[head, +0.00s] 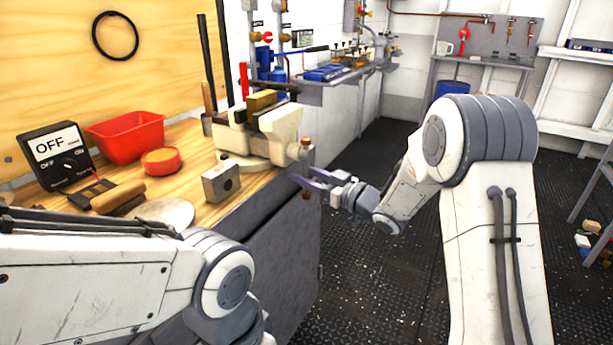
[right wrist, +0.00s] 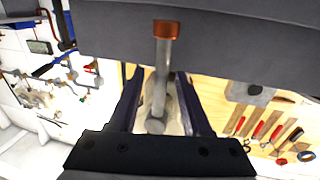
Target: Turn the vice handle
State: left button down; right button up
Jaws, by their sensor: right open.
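The cream vice (head: 262,132) sits on the edge of the wooden workbench in the head view. Its grey handle, with orange end caps (head: 305,142), hangs upright at the vice's front; the lower cap shows below my right gripper (head: 306,178). That gripper is open, with its fingers at the handle. In the right wrist view the handle (right wrist: 161,85) runs between the two dark fingers, with a visible gap on each side. I cannot tell whether either finger touches it. My left arm shows at the lower left, but its gripper is out of view.
On the workbench (head: 195,135) are a steel block (head: 221,182), a red tray (head: 127,137), a round red tin (head: 161,161), a black OFF meter (head: 57,153) and a wooden-handled tool (head: 118,198). The floor (head: 385,265) right of the bench is clear near my right arm.

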jog(key=shift+c, duration=0.2)
grip_shut()
dwell(1.2)
